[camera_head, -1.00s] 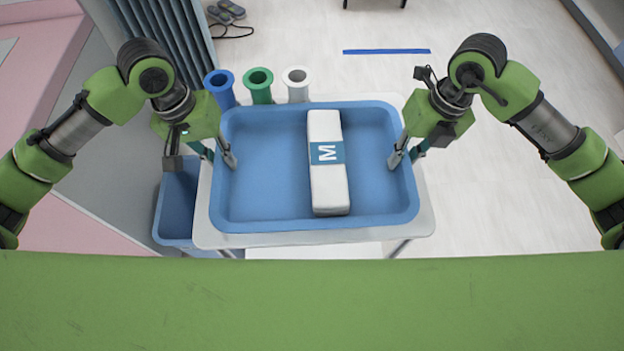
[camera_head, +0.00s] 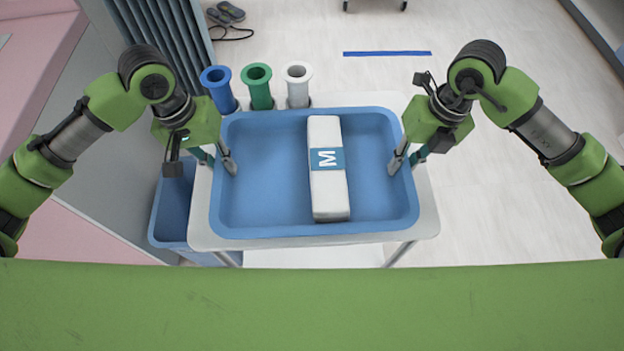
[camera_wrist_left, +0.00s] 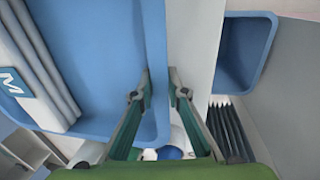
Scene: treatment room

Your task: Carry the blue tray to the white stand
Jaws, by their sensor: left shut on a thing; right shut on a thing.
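The blue tray (camera_head: 270,222) is level over the top of a white stand (camera_head: 428,205); whether it touches the top I cannot tell. A white pack with a blue band marked M (camera_head: 328,190) lies in the tray, right of its middle. My left gripper (camera_head: 229,165) is shut on the tray's left wall. In the left wrist view the fingers (camera_wrist_left: 159,78) straddle the tray's rim (camera_wrist_left: 156,40). My right gripper (camera_head: 395,163) is shut on the tray's right wall.
Blue (camera_head: 219,88), green (camera_head: 258,86) and white (camera_head: 298,84) tubes stand just behind the tray. A blue bin (camera_head: 172,215) is at the stand's left, by a grey partition and a pink surface (camera_head: 35,75). A blue strip (camera_head: 387,53) marks the clear floor at right.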

